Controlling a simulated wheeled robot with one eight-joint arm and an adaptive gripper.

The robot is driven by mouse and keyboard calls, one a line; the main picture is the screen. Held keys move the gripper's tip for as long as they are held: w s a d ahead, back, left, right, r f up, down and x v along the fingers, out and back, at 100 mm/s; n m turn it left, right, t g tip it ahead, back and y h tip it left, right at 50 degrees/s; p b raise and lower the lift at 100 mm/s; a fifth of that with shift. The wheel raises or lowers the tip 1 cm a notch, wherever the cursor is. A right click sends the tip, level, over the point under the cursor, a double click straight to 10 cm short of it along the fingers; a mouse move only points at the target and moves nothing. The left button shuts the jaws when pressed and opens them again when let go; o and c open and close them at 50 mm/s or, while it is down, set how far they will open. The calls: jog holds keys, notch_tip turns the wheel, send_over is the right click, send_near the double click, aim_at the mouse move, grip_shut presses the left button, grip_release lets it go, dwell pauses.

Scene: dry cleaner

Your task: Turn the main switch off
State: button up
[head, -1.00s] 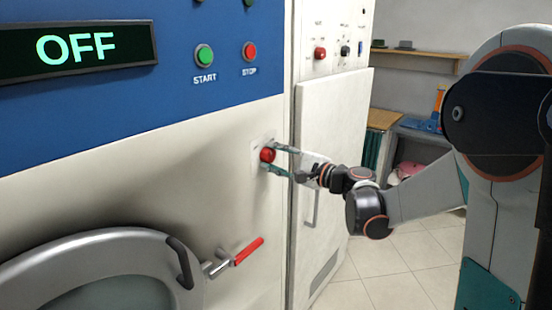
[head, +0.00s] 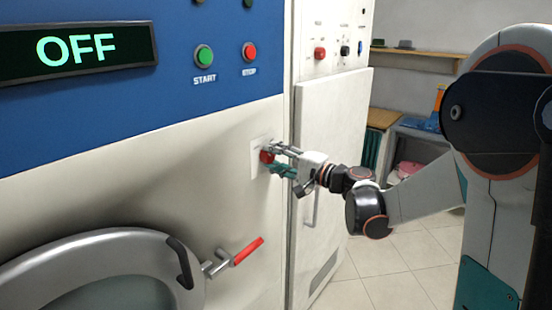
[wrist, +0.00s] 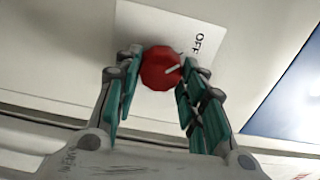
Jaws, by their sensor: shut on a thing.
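The main switch is a red knob (wrist: 160,68) on a white plate (wrist: 143,30) marked OFF; the white line on the knob points right and slightly up, roughly towards that word. In the head view the knob (head: 267,157) sits on the cream machine front below the STOP button. My gripper (wrist: 156,88) is shut on the knob, with teal-padded fingers on both sides of it. In the head view my gripper (head: 279,160) reaches it from the right. The display (head: 78,50) above reads OFF in green.
A green START button (head: 204,55) and a red STOP button (head: 249,51) are on the blue panel. A round door (head: 95,240) and a red-handled lever (head: 247,251) are below left. A white cabinet door (head: 330,140) stands close behind my gripper.

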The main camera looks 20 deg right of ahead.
jog(key=o, duration=1.1)
jog(key=shift+c, duration=0.2)
jog(key=v, duration=1.2)
